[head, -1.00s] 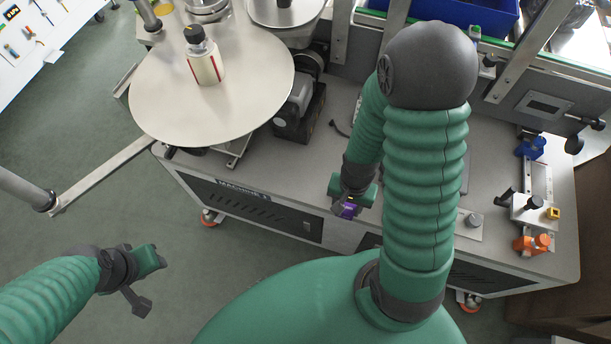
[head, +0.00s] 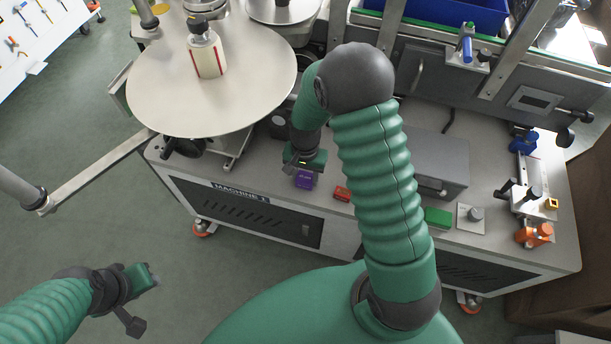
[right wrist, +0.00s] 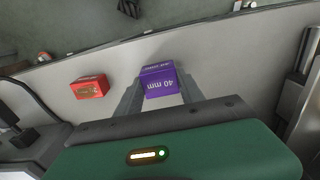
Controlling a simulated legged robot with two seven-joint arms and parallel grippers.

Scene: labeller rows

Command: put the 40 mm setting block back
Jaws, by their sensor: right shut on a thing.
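The 40 mm setting block is a purple block (head: 304,179) with white lettering. My right gripper (head: 304,170) is shut on it near the front left part of the machine's grey top. In the right wrist view the purple block (right wrist: 161,82) sits between the two fingers, with "40 mm" readable on it. I cannot tell whether it touches the top. My left gripper (head: 148,280) hangs over the floor at lower left, away from the machine, and its finger opening is unclear.
A red block (head: 342,193) lies right of the purple one; it also shows in the right wrist view (right wrist: 90,87). The round turntable (head: 150,95) carries a bottle (head: 206,50).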

